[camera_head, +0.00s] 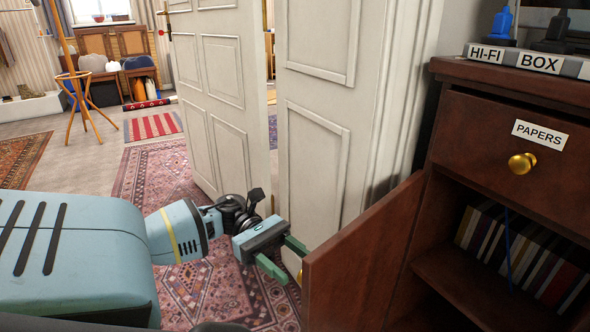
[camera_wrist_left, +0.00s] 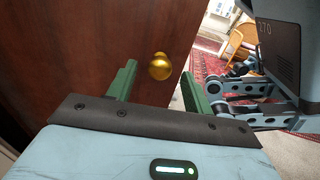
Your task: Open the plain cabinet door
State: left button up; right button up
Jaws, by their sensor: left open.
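The plain cabinet door (camera_head: 361,259) is dark reddish-brown wood and stands swung out from the dark wooden cabinet (camera_head: 470,115), whose shelf inside shows. My left gripper (camera_head: 283,257) is open beside the door's outer face, near its free edge. In the left wrist view the door (camera_wrist_left: 90,50) fills the left side. Its brass knob (camera_wrist_left: 159,66) lies just beyond and between the open fingers of my left gripper (camera_wrist_left: 158,90), with no finger closed on it. In the head view the knob is mostly hidden behind the door's edge. My right gripper is not in view.
The cabinet has a drawer labelled PAPERS (camera_head: 505,139) with a brass knob, above a shelf of books (camera_head: 525,255). A HI-FI BOX (camera_head: 529,61) sign is on top. White panelled doors (camera_head: 315,130) stand close behind my left gripper. A patterned rug (camera_head: 240,290) covers the floor.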

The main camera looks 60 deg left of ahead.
pick_arm(q)
jog(key=v, duration=0.6)
dwell(0.3)
